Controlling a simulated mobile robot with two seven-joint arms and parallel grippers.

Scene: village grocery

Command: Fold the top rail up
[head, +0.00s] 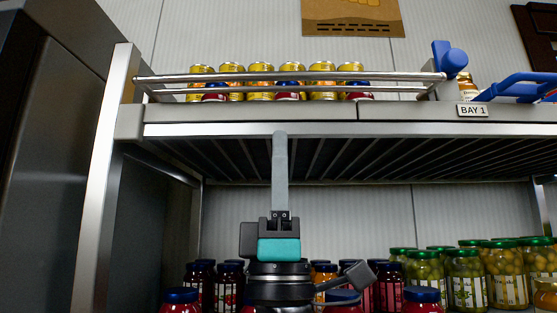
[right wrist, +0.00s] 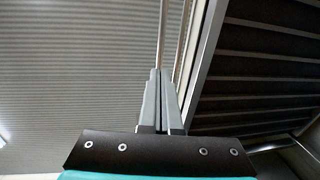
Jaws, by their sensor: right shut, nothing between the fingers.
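The top rail (head: 300,76) is a pair of long metal bars along the front of the upper shelf. It stands a little above the shelf edge (head: 250,129), with short slanted arms at both ends. A blue piece (head: 450,58) sits at its right end. My right gripper (head: 280,136) is shut and empty, pointing up, its tips overlapping the shelf's front edge below the rail. In the right wrist view the closed fingers (right wrist: 157,75) point along toward the rail bars (right wrist: 163,28); I cannot tell whether they touch. My left gripper is not in view.
A BAY 1 label (head: 472,110) and another blue part (head: 520,87) are at the right. Dark-lidded jars (head: 390,275) and green-lidded jars (head: 468,278) fill the lower shelf. A metal post (head: 103,170) stands left.

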